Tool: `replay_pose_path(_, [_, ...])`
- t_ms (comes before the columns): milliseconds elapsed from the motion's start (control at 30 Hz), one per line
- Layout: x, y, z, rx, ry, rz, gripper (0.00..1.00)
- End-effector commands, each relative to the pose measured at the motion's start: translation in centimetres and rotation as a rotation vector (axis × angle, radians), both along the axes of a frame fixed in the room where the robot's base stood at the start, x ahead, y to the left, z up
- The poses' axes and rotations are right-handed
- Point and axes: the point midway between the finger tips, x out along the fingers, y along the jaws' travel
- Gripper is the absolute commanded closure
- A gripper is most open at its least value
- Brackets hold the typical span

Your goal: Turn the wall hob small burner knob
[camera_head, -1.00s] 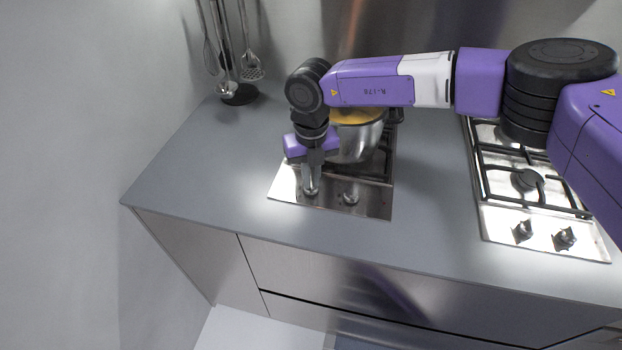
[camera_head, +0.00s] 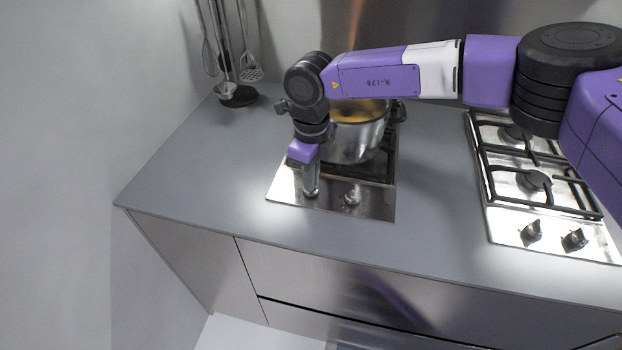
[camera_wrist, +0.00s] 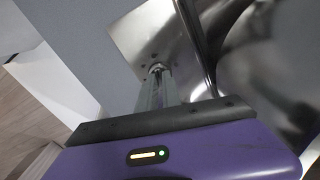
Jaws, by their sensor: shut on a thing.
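The wall hob (camera_head: 377,205) is a steel plate set in the counter, close to the wall on the left. Two knobs stand along its front strip. My gripper (camera_head: 311,188) points down and is shut on the left knob (camera_head: 311,194), which is mostly hidden by the fingers. The wrist view shows the fingers (camera_wrist: 157,88) closed around this knob (camera_wrist: 157,68) on the shiny plate. The right knob (camera_head: 351,197) stands free beside my gripper. Which burner each knob serves cannot be read from the pictures.
A steel pot (camera_head: 358,140) with orange-yellow contents stands on the wall hob, close behind my gripper. A second hob (camera_head: 510,226) with two knobs lies to the right. Utensils hang over a black base (camera_head: 238,96) at the back left. The counter (camera_head: 200,180) left of the hob is clear.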

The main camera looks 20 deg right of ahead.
Motion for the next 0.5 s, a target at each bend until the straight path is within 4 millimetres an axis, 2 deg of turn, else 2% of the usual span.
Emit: replay_pose_path(500, [-0.01,-0.03,0.04,-0.001,0.001,0.069,1.00])
